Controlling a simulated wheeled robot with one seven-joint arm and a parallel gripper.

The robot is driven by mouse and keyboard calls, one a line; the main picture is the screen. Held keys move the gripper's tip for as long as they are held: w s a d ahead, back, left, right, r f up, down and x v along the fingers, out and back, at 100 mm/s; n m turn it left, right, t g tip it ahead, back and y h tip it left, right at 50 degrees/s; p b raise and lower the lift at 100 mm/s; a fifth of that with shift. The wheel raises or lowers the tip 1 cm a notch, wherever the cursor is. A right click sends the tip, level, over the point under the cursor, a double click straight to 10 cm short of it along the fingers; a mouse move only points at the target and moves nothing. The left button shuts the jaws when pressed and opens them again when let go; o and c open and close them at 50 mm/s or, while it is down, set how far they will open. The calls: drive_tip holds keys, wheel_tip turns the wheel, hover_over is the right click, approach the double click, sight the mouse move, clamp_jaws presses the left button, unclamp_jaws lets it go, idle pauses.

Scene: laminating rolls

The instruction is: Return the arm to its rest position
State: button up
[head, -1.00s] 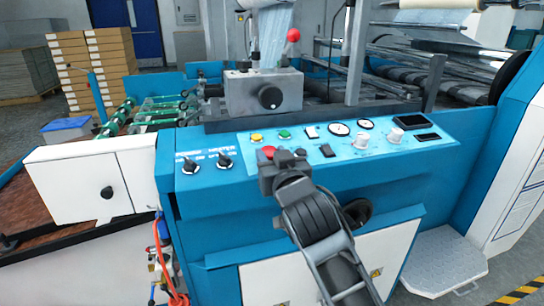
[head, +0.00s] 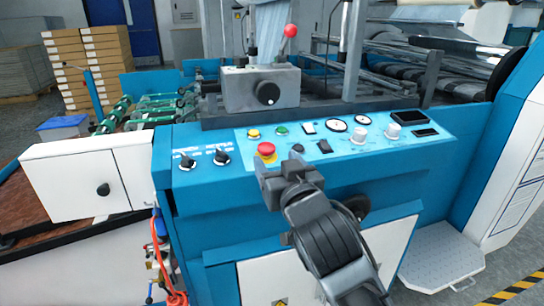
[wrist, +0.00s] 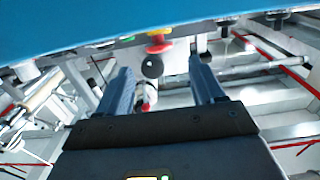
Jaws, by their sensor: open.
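My gripper (head: 281,168) is in front of the blue control panel (head: 365,152) in the head view, just below the red emergency button (head: 266,152) on its yellow base. In the wrist view my gripper (wrist: 160,82) has its two fingers spread wide, with nothing held between them. A red and yellow button (wrist: 158,44) shows beyond the fingertips, under the blue panel edge (wrist: 130,22). My arm runs from the gripper down to the lower right of the head view and hides part of the machine's front.
Two black rotary switches (head: 204,160) sit left of the button. A red ball-topped lever (head: 291,32) rises behind the panel. A white cabinet box (head: 85,185) stands at left, a grey step (head: 440,263) at lower right. Boxes (head: 75,65) are stacked behind.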

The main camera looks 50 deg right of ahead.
drive_tip(key=shift+v, duration=1)
drive_tip(key=s+a+f+n+y+p, duration=0.2)
drive_tip(key=s+a+f+n+y, duration=0.2)
drive_tip(key=s+a+f+y, duration=0.55)
drive_tip(key=s+a+r+n+p, duration=0.1)
drive_tip(key=s+a, duration=0.3)
drive_tip(key=s, duration=0.6)
drive_tip(key=s+a+r+n+p, duration=0.1)
drive_tip(key=s+a, duration=0.3)
drive_tip(key=s, duration=0.6)
drive_tip(key=shift+r+n+p, duration=0.25)
drive_tip(key=shift+n+p, duration=0.15)
drive_tip(key=shift+p, duration=0.05)
drive_tip(key=shift+y, duration=0.25)
